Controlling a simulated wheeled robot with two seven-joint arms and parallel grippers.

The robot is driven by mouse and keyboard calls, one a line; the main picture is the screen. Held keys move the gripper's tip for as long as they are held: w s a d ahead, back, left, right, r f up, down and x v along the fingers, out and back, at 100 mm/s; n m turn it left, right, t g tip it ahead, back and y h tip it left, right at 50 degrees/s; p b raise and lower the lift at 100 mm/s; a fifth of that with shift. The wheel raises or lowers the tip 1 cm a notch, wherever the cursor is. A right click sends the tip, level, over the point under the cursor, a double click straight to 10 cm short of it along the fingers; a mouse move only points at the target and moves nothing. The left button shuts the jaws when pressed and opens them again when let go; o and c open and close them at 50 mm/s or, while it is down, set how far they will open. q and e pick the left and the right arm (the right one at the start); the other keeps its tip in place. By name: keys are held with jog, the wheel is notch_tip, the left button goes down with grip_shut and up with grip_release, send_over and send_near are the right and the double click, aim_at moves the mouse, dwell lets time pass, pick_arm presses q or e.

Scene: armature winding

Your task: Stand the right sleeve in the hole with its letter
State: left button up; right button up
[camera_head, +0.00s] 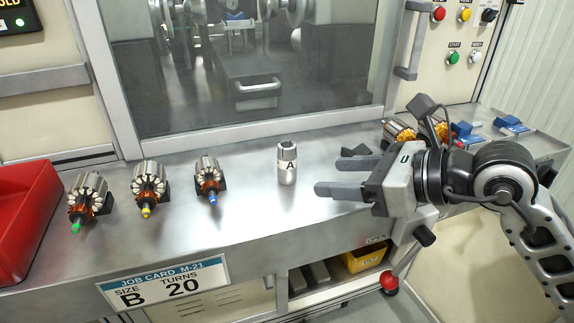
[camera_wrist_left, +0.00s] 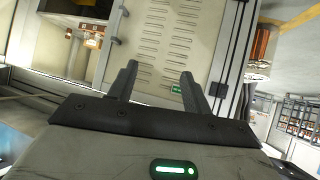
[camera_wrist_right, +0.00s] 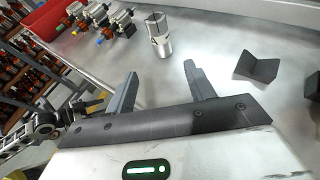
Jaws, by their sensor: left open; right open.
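A silver metal sleeve marked A (camera_head: 287,164) stands upright on the steel bench (camera_head: 240,205), its open top up. It also shows in the right wrist view (camera_wrist_right: 160,36), just beyond the fingertips. My right gripper (camera_head: 329,177) is open and empty, to the right of the sleeve and apart from it, fingers pointing toward it. The job card (camera_head: 165,284) on the bench front reads size B, turns 20. No sleeve marked B and no lettered hole can be made out. My left gripper (camera_wrist_left: 158,70) is open and empty, facing cabinet panels; it is outside the head view.
Several armatures (camera_head: 149,188) with coloured shaft tips rest in dark cradles left of the sleeve. A red bin (camera_head: 27,215) is at the far left. An empty dark V-block (camera_wrist_right: 258,68) and more armatures (camera_head: 400,131) lie right. A glass-fronted machine (camera_head: 240,70) stands behind.

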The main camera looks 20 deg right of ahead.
aim_at(287, 169)
jog(key=p+x, duration=0.1)
jog(key=x, duration=0.4)
jog(key=shift+w+r, duration=0.1)
jog(key=shift+r, duration=0.05)
jog(key=shift+w+r+p+x, duration=0.15)
jog(key=shift+p+x, duration=0.3)
jog(key=shift+x, duration=0.9)
jog(key=shift+w+r+p+x, duration=0.1)
jog(key=shift+r+p+x, duration=0.25)
jog(key=shift+x, duration=1.05)
jog(key=c, duration=1.1)
